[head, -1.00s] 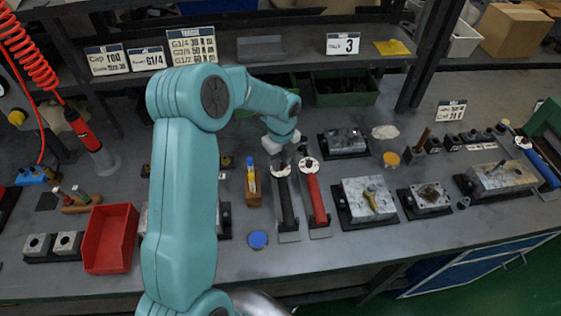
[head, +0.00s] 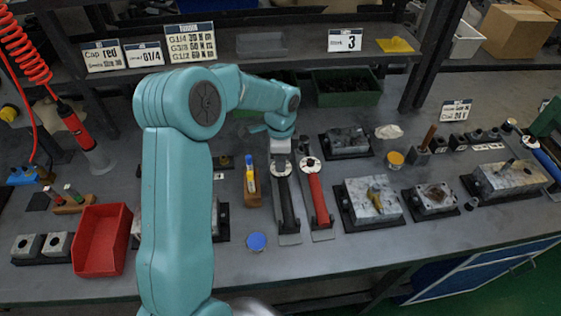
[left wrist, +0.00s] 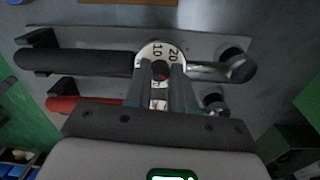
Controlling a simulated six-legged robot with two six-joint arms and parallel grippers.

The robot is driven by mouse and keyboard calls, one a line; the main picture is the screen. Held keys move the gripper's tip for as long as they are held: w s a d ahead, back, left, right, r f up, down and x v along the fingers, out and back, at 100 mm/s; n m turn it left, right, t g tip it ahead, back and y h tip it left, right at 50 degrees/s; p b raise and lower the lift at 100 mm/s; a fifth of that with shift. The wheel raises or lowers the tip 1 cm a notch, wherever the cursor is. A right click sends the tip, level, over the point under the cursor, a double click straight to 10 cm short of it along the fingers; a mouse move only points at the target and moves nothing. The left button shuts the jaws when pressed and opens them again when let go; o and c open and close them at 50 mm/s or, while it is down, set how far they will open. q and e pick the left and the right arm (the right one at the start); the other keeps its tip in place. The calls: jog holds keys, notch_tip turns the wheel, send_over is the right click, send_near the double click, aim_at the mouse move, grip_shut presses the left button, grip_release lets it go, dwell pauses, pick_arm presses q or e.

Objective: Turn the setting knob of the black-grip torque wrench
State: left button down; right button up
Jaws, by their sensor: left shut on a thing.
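The black-grip torque wrench (head: 287,207) lies on the bench in the head view, beside a red-grip wrench (head: 320,200). In the left wrist view the black grip (left wrist: 85,62) runs left and the metal head (left wrist: 225,70) is at right. Between them is a white dial (left wrist: 152,50) marked 10 and 20. My left gripper (head: 281,152) is at the dial end of the black-grip wrench. In the left wrist view its fingers (left wrist: 162,78) are shut on the setting knob over the dial; they hide most of the knob. My right gripper is not in view.
A wooden block with a yellow-and-blue tube (head: 251,182) stands left of the wrenches. A blue cap (head: 256,242) lies in front. Valve blocks (head: 373,200) stand to the right, a red bin (head: 101,240) at left. The front bench strip is mostly clear.

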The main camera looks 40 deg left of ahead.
pick_arm(q)
jog(key=n+b, duration=0.1)
jog(key=n, duration=0.2)
jog(key=shift+n, duration=0.3)
jog(key=shift+n+b, duration=0.4)
jog(key=shift+n, duration=1.1)
jog(key=c, duration=0.9)
grip_release()
jog(key=shift+c, duration=0.2)
